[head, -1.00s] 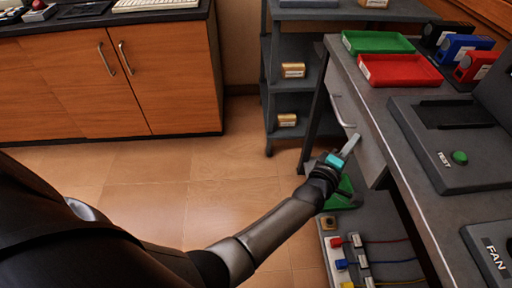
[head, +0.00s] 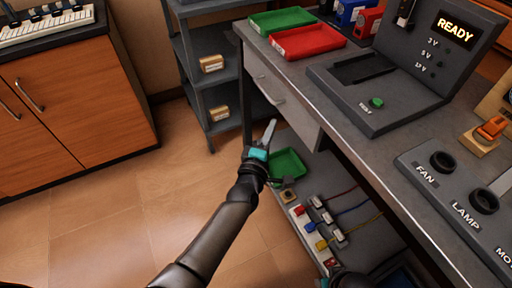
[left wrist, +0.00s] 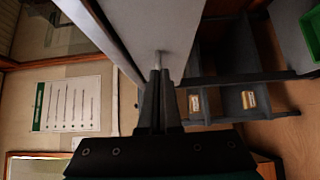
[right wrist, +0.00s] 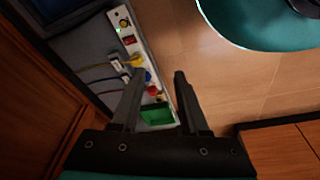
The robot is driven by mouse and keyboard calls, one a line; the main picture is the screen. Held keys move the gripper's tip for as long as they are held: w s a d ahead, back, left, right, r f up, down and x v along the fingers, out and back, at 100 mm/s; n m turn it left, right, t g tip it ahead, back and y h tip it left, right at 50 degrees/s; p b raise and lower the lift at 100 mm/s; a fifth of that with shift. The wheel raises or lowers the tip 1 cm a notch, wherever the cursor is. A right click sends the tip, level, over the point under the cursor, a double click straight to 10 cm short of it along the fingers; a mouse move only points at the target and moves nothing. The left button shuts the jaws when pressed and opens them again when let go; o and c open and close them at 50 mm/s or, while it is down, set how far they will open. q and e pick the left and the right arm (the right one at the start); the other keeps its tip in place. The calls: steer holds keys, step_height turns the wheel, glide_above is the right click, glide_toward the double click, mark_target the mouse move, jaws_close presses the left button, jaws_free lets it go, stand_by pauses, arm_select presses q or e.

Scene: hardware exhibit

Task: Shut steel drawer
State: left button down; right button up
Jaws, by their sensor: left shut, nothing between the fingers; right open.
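The steel drawer (head: 295,115) sits under the front edge of the grey workbench, with a bar handle on its pale front. How far it stands out is hard to tell. My left gripper (head: 270,130) is shut and empty, its tips close to the drawer's lower front edge, below the handle. In the left wrist view the shut fingers (left wrist: 160,75) point at a pale panel, probably the drawer front (left wrist: 170,25); contact cannot be told. My right gripper (right wrist: 158,85) is open and empty in the right wrist view, above the lower shelf's wired strip and the floor.
A green tray (head: 283,17) and a red tray (head: 308,42) lie on the bench, beside a test unit (head: 375,120). Below are another green tray (head: 290,162) and a wired strip (head: 318,228). A shelf rack (head: 200,65) stands behind. Floor at left is clear.

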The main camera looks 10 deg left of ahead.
arm_select(q)
steer(key=s+a+p, duration=0.1)
steer(key=s+p, duration=0.1)
steer(key=s, duration=0.5)
steer(key=shift+a, duration=0.3)
arm_select(e)
steer(key=shift+s+d+f, duration=0.25)
steer(key=shift+s+f, duration=0.1)
steer(key=shift+f, duration=0.35)
steer(key=shift+s+d+f, duration=0.3)
steer(key=shift+s+f, duration=0.1)
steer(key=shift+f, duration=0.35)
steer(key=shift+s+d+f, duration=0.25)
steer(key=shift+s+f, duration=0.1)
steer(key=shift+f, duration=0.35)
arm_select(q)
steer(key=shift+f, duration=0.1)
